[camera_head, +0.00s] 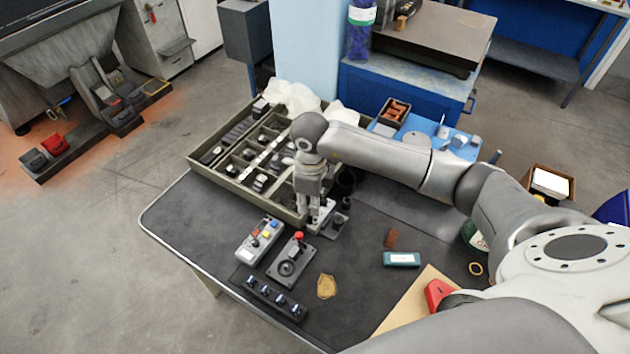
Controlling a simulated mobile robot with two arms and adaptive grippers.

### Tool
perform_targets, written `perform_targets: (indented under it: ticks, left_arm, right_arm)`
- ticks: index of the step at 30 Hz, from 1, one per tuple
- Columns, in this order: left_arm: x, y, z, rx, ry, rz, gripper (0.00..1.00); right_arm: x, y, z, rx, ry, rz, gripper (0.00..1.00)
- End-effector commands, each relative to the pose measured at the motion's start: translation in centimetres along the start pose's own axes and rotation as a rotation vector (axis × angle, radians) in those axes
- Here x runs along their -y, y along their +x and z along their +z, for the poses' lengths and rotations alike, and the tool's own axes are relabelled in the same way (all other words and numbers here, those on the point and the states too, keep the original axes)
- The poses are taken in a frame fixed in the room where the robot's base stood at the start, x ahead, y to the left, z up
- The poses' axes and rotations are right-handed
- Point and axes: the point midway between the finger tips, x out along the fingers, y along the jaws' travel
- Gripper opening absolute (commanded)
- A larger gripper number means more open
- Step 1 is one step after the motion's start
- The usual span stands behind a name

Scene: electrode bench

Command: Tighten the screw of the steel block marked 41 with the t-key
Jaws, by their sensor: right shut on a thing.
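My right gripper (312,216) points down at the front right edge of the sectioned tray. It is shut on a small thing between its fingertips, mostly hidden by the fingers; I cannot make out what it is. Small grey steel pieces (336,226) stand on the dark bench just right of and below the fingertips. I cannot read a number 41 on any of them, and their screws are too small to tell. I cannot pick out the t-key with certainty. My left gripper is not in view.
The tray (198,167) holds several dark and steel parts. In front stand a grey control box (258,240), a black unit with a red knob (291,262) and a black strip with several knobs (275,299). A teal box (401,259) lies right. The bench (190,222) is clear at left.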

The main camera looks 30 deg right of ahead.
Motion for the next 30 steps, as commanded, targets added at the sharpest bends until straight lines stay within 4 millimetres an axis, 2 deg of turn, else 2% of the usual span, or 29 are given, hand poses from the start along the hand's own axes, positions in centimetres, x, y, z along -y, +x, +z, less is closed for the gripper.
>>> perform_targets:
  ticks: [9, 15, 21, 30]
  left_arm:
    - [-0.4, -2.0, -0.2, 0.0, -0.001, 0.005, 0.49]
    - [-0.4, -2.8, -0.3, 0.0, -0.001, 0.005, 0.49]
    - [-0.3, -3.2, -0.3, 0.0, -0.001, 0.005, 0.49]
    - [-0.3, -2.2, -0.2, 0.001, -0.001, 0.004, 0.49]
  right_arm:
    - [2.3, -0.9, 0.1, -0.007, 0.78, 0.004, 0.0]
    - [3.4, -1.0, 0.0, -0.015, 1.189, 0.006, 0.0]
    - [4.0, -1.0, -0.1, -0.018, 1.405, 0.005, 0.0]
    - [4.0, 0.2, -0.1, -0.019, 1.448, 0.005, 0.0]
